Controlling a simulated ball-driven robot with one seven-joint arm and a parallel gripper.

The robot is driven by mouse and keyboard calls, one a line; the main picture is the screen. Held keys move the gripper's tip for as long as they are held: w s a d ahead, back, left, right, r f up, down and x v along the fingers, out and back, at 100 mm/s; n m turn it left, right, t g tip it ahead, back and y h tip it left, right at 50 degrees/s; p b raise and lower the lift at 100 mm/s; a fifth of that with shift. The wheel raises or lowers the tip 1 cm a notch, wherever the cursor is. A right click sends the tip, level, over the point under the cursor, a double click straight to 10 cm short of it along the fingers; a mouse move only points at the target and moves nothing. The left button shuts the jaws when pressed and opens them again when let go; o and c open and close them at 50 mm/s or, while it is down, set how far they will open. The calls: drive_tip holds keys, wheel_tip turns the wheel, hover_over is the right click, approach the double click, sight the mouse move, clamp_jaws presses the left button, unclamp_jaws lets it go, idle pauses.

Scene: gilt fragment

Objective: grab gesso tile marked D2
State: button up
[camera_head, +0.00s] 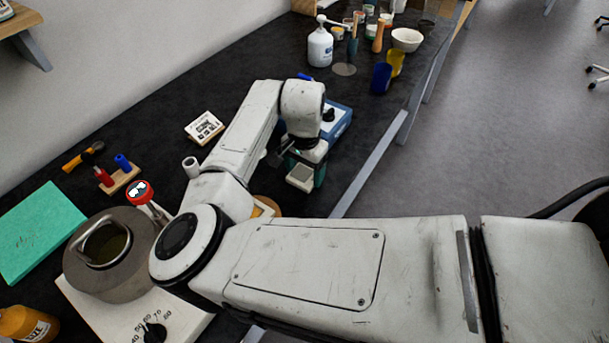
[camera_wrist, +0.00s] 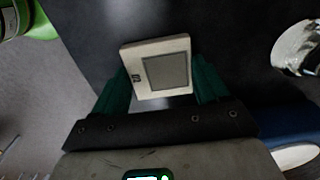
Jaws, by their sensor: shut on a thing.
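A pale, square tile with a grey square panel (camera_wrist: 166,72) sits between the green fingers of my gripper (camera_wrist: 162,88) in the wrist view. A small dark mark is on its left border, too blurred to read, so I cannot confirm D2. My gripper is shut on the tile by its two sides. In the head view the tile (camera_head: 301,177) shows at the end of my gripper (camera_head: 304,170), which points down over the dark bench near its front edge. My arm hides part of the bench there.
A blue device (camera_head: 339,121) stands just behind my gripper. A white bottle (camera_head: 320,47), a blue cup (camera_head: 381,77) and a yellow cup (camera_head: 396,63) stand farther back. A metal pot (camera_head: 88,283) is at lower left.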

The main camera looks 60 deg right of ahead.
drive_tip(key=c, duration=0.4)
drive_tip(key=shift+o, duration=0.2)
drive_tip(key=shift+r, duration=0.1)
